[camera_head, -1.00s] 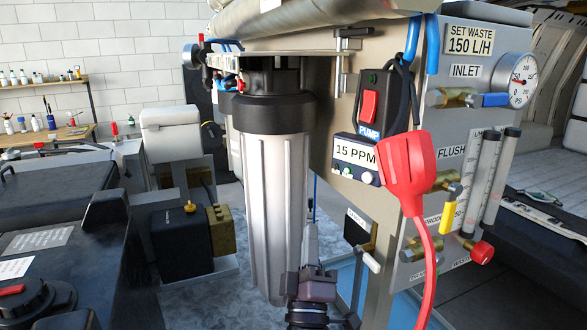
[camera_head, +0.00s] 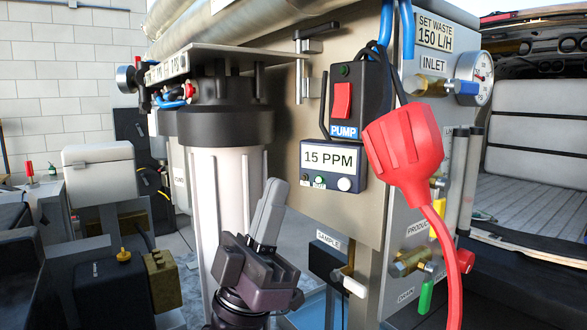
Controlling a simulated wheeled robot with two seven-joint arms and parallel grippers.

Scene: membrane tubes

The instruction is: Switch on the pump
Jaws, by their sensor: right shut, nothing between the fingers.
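The pump switch box (camera_head: 371,88) is black, with a red rocker switch (camera_head: 342,101) and a blue "PUMP" label, on the beige panel at upper centre. A dark round indicator sits above the rocker; I see no light in it. My right gripper (camera_head: 271,195) rises from the bottom centre, its grey fingers together and empty. It is below and to the left of the switch in the picture, clear of it. A red plug (camera_head: 403,150) with a red cable hangs just right of the switch box. My left gripper is not in view.
A meter reading "15 PPM" (camera_head: 330,163) sits directly below the switch. A white filter housing (camera_head: 203,185) with a black cap stands left of the panel. Valves and an inlet gauge (camera_head: 481,75) are at right. Open space lies in front of the panel.

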